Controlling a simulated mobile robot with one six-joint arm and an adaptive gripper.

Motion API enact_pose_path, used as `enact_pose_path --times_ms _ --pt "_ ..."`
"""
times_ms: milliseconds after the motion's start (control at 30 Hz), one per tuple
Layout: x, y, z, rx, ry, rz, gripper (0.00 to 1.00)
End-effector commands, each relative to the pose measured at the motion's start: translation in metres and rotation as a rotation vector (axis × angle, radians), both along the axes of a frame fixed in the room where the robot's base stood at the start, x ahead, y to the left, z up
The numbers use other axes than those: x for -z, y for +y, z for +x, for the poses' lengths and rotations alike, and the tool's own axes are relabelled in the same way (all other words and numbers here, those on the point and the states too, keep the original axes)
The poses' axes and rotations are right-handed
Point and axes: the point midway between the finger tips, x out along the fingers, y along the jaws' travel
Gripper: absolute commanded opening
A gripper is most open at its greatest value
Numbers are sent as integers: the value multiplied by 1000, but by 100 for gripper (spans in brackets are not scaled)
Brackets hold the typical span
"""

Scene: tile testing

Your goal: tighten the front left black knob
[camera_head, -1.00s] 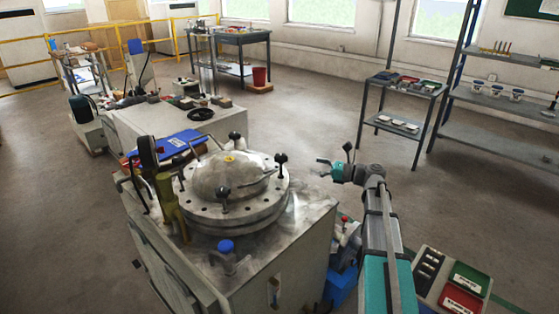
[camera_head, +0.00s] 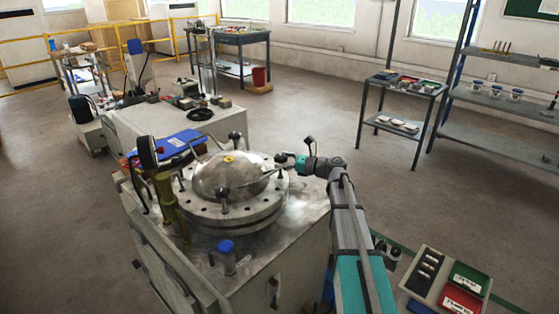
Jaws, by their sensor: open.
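A round metal vessel with a domed lid (camera_head: 228,176) and a bolted flange sits on a grey cabinet top. A black knob (camera_head: 223,194) stands upright at the flange's near side in the picture. Another black knob (camera_head: 235,136) stands at the back. A third, at the right of the lid, is now largely hidden behind my gripper (camera_head: 282,161). My gripper is at that right side, its fingers open beside or around the right knob; contact cannot be told. It is well to the right of and behind the near knob.
A blue-capped fitting (camera_head: 226,247) stands on the cabinet top (camera_head: 302,215) in front of the vessel. A yellowish valve post (camera_head: 166,197) and a blue item (camera_head: 180,142) are at its left. Red and green bins (camera_head: 462,290) are at lower right. Open floor lies to the right.

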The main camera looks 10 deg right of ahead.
Motion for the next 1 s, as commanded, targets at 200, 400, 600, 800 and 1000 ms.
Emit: enact_pose_path --times_ms 200,400,600,800,1000 --pt "0 4 2 0 0 0 96" --pt "0 4 2 0 0 0 92" --pt "0 4 2 0 0 0 55" --pt "0 4 2 -1 0 0 18" --pt "0 5 1 2 0 0 13"
